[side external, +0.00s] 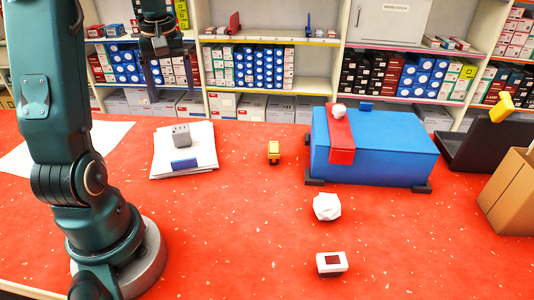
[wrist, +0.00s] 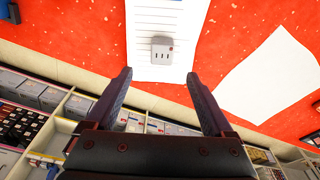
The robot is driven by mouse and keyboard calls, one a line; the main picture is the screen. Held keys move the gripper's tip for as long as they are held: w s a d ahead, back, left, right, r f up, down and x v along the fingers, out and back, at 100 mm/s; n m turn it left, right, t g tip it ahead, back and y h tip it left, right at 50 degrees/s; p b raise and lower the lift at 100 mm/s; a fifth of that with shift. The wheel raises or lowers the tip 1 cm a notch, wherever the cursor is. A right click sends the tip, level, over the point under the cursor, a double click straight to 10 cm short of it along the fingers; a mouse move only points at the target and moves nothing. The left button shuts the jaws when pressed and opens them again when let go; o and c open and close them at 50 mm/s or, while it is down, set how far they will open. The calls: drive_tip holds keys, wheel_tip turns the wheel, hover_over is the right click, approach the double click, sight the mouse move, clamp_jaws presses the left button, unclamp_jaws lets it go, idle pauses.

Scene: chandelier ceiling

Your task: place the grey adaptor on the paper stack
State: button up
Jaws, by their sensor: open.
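The grey adaptor (side external: 181,136) sits upright on the far part of the paper stack (side external: 203,153), on the left half of the red table. In the wrist view the adaptor (wrist: 162,49) shows its slotted face, on the lined top sheet of the stack (wrist: 168,22). A small blue block (side external: 184,164) lies on the near part of the stack. My gripper (wrist: 158,76) is open and empty, its fingers spread wide. The adaptor appears beyond and between the fingertips in that view, apart from them. In the side view my gripper hangs above and behind the stack.
A loose white sheet (side external: 108,134) lies left of the stack. A yellow toy (side external: 273,152) stands to its right, then a large blue box (side external: 385,146). A white crumpled ball (side external: 327,207) and a red-and-white box (side external: 332,263) lie nearer. Shelves (side external: 318,80) stand behind the table.

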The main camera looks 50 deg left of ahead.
drive_tip(key=d+r+m+t, duration=0.25)
drive_tip(key=d+m, duration=0.35)
drive_tip(key=d, duration=0.8)
drive_tip(key=s+d+f+m+t+h, duration=0.1)
drive_tip(key=s+d+m, duration=0.5)
drive_tip(key=d, duration=0.6)
drive_tip(key=shift+s+f+m+t+h, duration=0.15)
drive_tip(key=shift+f+m+t+h, duration=0.15)
drive_tip(key=shift+f+m+t, duration=0.35)
